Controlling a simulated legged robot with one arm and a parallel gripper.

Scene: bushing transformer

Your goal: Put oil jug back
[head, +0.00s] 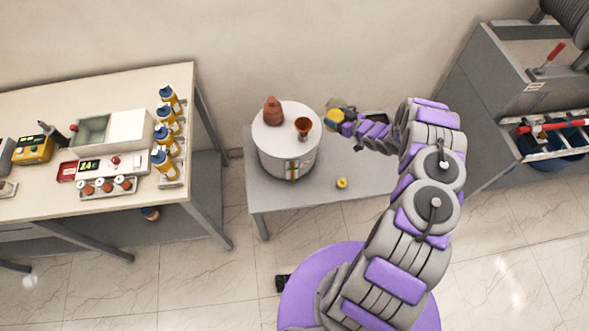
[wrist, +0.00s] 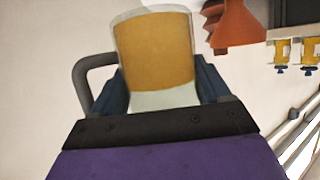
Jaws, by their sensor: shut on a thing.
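The oil jug (wrist: 155,50) is clear, with amber oil inside and a grey handle on its left side in the wrist view. My gripper (wrist: 163,88) is shut on it, with a dark blue finger at each side. In the head view the jug (head: 334,119) shows small and yellowish at the tip of my gripper (head: 345,124), just right of the white round transformer tank (head: 283,160). It is held beside the tank's upper edge, and its base is hidden.
An orange-brown bushing (head: 272,112) and a brown funnel (head: 303,127) stand on the tank lid. A yellow cap (head: 342,183) lies on the grey table (head: 270,205). The left bench (head: 60,95) holds several bottles (head: 165,163) and devices. A grey cabinet (head: 490,90) stands right.

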